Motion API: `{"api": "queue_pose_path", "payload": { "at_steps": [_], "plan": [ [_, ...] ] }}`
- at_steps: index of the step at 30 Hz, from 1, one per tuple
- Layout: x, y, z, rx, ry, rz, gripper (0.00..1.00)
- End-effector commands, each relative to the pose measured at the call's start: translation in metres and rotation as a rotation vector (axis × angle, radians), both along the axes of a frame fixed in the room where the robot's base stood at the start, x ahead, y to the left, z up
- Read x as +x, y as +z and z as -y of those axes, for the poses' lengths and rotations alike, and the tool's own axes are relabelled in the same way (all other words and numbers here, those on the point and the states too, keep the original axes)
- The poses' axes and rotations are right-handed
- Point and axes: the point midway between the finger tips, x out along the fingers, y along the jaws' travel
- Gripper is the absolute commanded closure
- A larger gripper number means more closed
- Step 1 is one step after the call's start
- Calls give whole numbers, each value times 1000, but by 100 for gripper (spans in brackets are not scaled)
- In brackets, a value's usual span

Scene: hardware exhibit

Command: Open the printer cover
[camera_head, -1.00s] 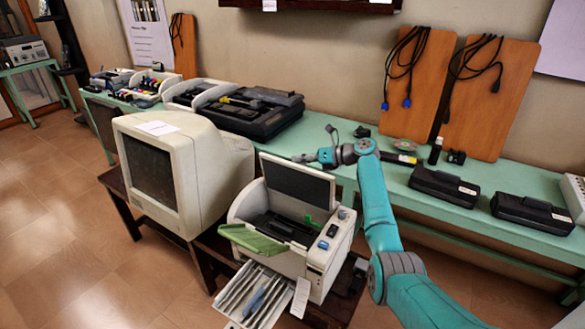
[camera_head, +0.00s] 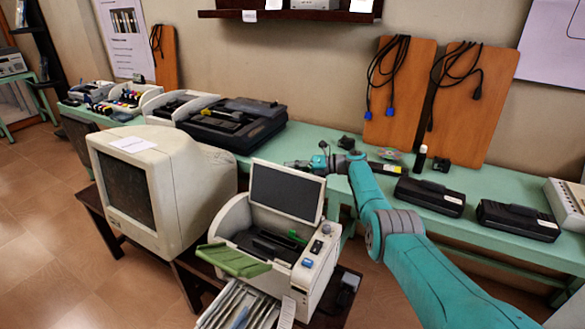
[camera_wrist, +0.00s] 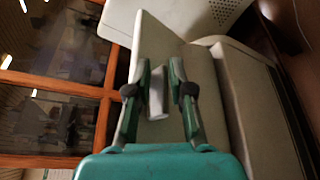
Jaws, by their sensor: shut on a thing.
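The printer (camera_head: 322,268) is white and stands on a dark low table. Its cover (camera_head: 286,190) is raised and stands steeply at the back of the printer, its dark inner panel facing the camera. The bay (camera_head: 262,243) below it is exposed, with dark parts and a green piece inside. My gripper (camera_head: 302,164) is at the cover's top edge, mostly behind it. In the wrist view, my gripper (camera_wrist: 159,92) has its two fingers closed around a pale tab (camera_wrist: 157,98) on the cover's pale outer face (camera_wrist: 160,40). The fingertip contact is partly hidden.
A CRT monitor (camera_head: 155,190) stands close left of the printer. A green bench (camera_head: 325,142) behind holds black cartridges (camera_head: 430,196) and an open black device (camera_head: 235,122). A green flap (camera_head: 233,261) and paper tray (camera_head: 240,305) project from the printer's front.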

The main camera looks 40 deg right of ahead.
Motion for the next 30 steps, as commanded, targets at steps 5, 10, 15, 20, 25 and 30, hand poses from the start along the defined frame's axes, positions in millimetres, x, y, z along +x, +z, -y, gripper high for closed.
{"api": "queue_pose_path", "payload": {
  "at_steps": [5, 10, 15, 20, 25, 30],
  "plan": [
    [-5, -20, -6, 10, 11, -30, 100],
    [-5, -20, -7, 10, 11, -30, 100],
    [-5, -20, -7, 11, 11, -30, 65],
    [-5, -20, -6, 11, 9, -29, 65],
    [-6, -20, -4, 10, 7, -29, 65],
    [-16, -17, 5, 9, 5, -27, 65]
  ]
}}
